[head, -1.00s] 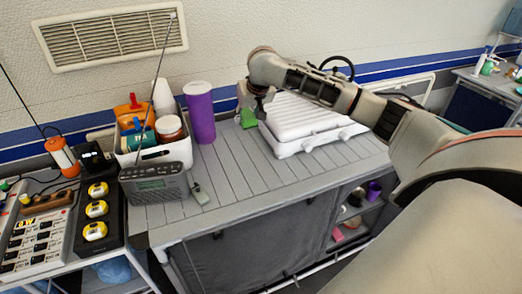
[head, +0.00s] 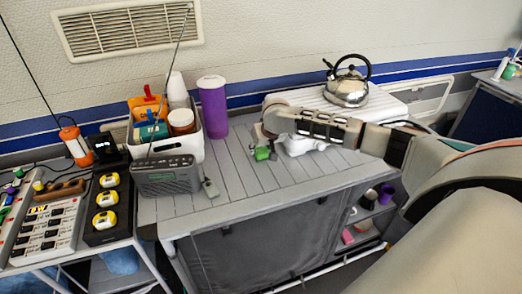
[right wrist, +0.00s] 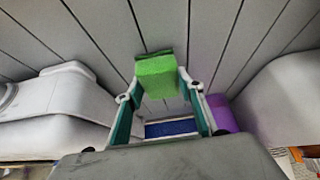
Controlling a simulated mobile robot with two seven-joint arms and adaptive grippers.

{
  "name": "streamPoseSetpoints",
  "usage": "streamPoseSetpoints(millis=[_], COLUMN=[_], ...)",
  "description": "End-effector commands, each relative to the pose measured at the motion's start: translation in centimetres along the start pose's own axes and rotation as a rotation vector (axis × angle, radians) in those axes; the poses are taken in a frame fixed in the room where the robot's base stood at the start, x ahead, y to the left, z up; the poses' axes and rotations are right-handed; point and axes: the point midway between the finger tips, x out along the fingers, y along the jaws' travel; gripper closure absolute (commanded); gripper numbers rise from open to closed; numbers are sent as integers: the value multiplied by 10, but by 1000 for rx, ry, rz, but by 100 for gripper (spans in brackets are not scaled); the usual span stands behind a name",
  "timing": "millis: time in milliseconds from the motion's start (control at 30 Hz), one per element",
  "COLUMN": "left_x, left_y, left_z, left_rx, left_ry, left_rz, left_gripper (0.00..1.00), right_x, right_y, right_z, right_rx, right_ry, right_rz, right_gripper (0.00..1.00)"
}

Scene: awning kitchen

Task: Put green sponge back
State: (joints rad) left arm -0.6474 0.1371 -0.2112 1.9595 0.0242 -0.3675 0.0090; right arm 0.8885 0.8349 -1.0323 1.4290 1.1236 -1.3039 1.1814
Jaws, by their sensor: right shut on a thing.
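The green sponge (head: 262,154) is at my right gripper (head: 262,142), over the grey slatted counter (head: 225,185), just left of the white stove. In the right wrist view the sponge (right wrist: 157,77) sits between the two fingertips of the right gripper (right wrist: 158,88), which is shut on it. Slats show behind it. I cannot tell whether the sponge touches the counter. My left gripper is not in view.
A silver kettle (head: 347,88) stands on the white stove (head: 320,105). A purple cylinder (head: 213,108) and a white bin (head: 190,148) with bottles and jars stand left. A radio (head: 166,177) is in front of the bin.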

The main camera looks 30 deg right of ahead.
Motion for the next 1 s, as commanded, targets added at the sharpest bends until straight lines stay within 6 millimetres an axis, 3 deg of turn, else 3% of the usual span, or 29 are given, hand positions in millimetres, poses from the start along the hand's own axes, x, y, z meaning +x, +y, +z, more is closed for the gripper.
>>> streamPoseSetpoints(millis=[400,433,467,500,867,1000], left_x=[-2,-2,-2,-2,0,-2], left_y=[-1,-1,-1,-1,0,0], left_z=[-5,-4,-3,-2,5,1], left_rx=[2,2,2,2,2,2], left_ry=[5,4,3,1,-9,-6], left_rz=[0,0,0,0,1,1], left_gripper=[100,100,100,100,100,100], right_x=[5,5,5,5,4,-11], right_y=[0,0,0,0,0,1], right_z=[3,2,2,2,1,0], right_rx=[2,2,1,1,1,1], right_ry=[0,1,1,1,2,2], right_rz=[0,0,0,0,0,0], right_gripper=[80,55,47,46,46,46])
